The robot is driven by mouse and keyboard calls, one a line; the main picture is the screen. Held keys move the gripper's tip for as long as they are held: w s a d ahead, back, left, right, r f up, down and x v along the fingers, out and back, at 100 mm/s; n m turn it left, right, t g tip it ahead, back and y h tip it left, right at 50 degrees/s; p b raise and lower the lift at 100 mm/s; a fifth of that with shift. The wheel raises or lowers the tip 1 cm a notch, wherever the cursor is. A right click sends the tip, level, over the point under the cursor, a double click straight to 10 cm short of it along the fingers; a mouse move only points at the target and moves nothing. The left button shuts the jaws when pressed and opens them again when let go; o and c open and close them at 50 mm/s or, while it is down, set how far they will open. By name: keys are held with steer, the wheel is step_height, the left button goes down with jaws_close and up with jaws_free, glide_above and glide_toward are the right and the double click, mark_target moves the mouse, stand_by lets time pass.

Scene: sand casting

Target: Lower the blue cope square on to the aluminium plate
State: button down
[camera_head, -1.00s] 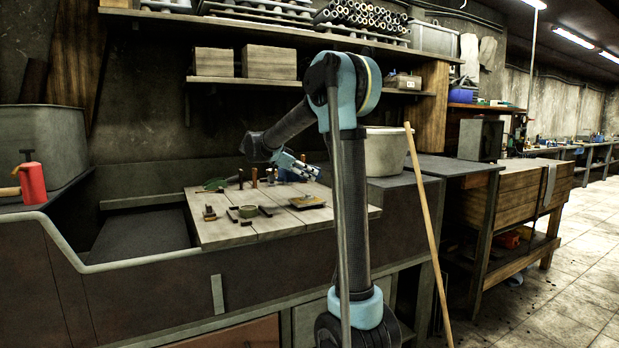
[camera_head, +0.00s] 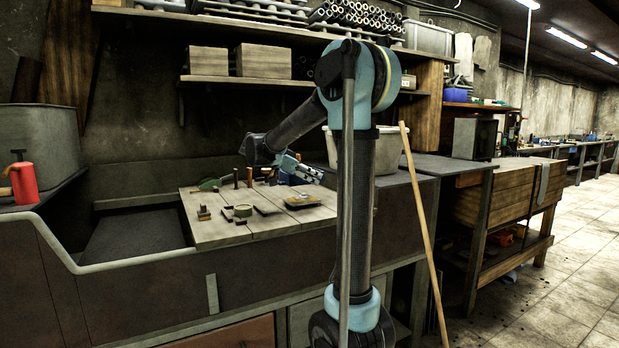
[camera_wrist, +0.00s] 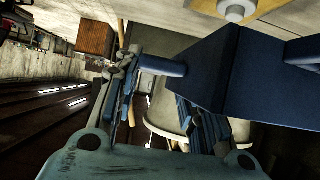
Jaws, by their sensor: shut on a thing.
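In the wrist view, the blue cope square (camera_wrist: 215,75) is large at the right, with a round blue bar reaching left to a finger. My gripper (camera_wrist: 165,100) is shut on it; the exact contact is partly hidden. In the head view, my gripper (camera_head: 305,172) is low over the back right of the wooden board, with a small patch of the blue square (camera_head: 288,179) beside it. A small flat plate (camera_head: 303,201) with a shiny, yellowish top lies on the board in front of it; I cannot tell if this is the aluminium plate. Whether the square touches anything is hidden.
The pale wooden board (camera_head: 225,233) carries several small tools and blocks. A dark sand bin (camera_head: 135,235) is to its left. A pale tub (camera_head: 365,150) stands behind my arm, a wooden pole (camera_head: 425,235) leans at right, and a shelf (camera_head: 250,82) hangs above.

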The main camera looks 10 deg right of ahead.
mark_target(304, 182)
steer(key=shift+f, duration=1.7)
steer(key=shift+f, duration=0.2)
stand_by(0.4)
steer(key=shift+f, duration=1.45)
stand_by(1.2)
steer(key=c, duration=0.9)
jaws_free()
steer(key=shift+c, duration=0.2)
